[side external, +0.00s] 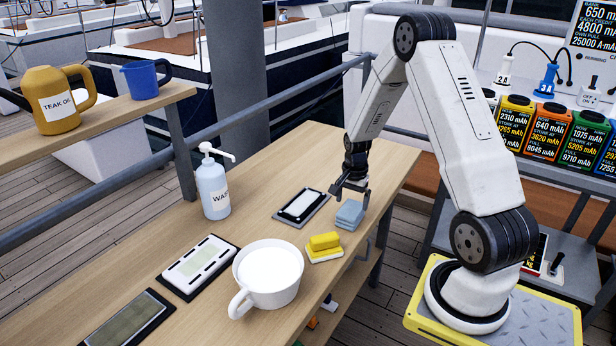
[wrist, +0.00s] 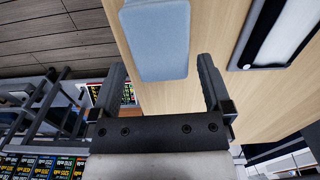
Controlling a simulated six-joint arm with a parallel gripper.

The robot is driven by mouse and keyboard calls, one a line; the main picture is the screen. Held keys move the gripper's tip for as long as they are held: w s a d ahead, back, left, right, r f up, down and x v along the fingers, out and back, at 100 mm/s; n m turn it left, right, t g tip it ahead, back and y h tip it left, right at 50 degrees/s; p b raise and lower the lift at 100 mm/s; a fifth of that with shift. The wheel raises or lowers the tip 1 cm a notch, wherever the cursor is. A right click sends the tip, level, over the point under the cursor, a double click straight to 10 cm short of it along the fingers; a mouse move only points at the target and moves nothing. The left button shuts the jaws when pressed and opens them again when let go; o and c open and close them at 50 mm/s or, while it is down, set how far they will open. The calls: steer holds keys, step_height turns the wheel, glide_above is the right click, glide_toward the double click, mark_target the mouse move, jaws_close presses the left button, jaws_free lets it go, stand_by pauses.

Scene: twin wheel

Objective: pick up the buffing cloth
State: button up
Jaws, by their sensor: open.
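The buffing cloth appears to be the folded light-blue pad (side external: 349,215) near the right edge of the wooden table, beside the yellow pads. It also shows in the wrist view at the top centre (wrist: 153,42). My gripper (side external: 350,188) is just above it, pointing down. In the wrist view my gripper's fingers (wrist: 161,66) are apart, with the pad's near end seen between their tips. Nothing is held. I cannot tell whether a fingertip touches the pad.
A dark-framed white tray (side external: 301,207) lies left of the blue pad. Yellow pads (side external: 324,246), a white mug (side external: 268,276) and a pump bottle (side external: 213,185) stand nearby. A white slotted panel (side external: 200,267) and a dark panel (side external: 130,319) lie at the front left.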

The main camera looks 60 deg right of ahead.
mark_target(351, 209)
steer(key=shift+f, duration=2.3)
steer(key=c, duration=1)
steer(key=shift+o, duration=0.2)
steer(key=shift+r, duration=0.2)
steer(key=shift+r, duration=0.8)
steer(key=s+a+r, duration=0.7)
steer(key=s+r, duration=0.4)
steer(key=s, duration=0.1)
steer(key=shift+a, duration=0.2)
